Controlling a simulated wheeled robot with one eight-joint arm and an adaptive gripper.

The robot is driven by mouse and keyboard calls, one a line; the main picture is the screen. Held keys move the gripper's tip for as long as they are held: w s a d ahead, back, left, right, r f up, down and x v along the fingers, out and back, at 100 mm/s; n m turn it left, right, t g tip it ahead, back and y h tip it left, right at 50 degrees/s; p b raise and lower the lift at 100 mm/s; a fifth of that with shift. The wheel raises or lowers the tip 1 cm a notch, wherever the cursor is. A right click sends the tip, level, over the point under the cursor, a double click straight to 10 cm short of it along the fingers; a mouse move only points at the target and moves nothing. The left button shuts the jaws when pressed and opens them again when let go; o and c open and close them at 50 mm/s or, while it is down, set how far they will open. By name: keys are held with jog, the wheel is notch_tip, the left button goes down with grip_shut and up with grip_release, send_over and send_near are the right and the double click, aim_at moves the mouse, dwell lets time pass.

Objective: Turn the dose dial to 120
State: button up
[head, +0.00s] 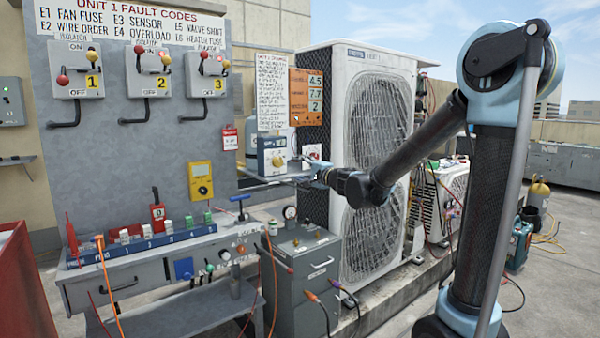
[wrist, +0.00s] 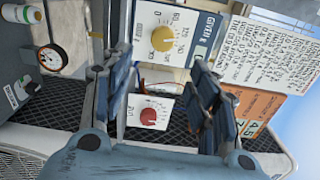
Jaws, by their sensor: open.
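The dose dial appears to be the yellow round knob (head: 278,161) on a white and blue box beside the large condenser in the head view. In the wrist view the yellow knob (wrist: 163,38) sits on a white face with printed numbers, 120 seemingly among them. I cannot read where its pointer stands. My gripper (head: 305,172) is just right of the box in the head view. In the wrist view my gripper (wrist: 160,66) is open and empty, its fingers on either side of the view. The yellow knob lies beyond the fingertips, apart from them.
A smaller white panel with a red knob (wrist: 149,114) shows between the fingers in the wrist view. The large condenser (head: 372,130) stands close behind my forearm. A grey cabinet (head: 303,265) and a bench (head: 150,262) with several small parts stand below and left.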

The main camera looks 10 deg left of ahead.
aim_at(280, 162)
jog(key=s+d+m, duration=0.3)
jog(key=m, duration=1.4)
jog(key=x, duration=1.7)
jog(key=shift+s+a+r, duration=0.1)
jog(key=shift+s+r, duration=0.05)
jog(key=shift+r, duration=0.1)
jog(key=c, duration=1.1)
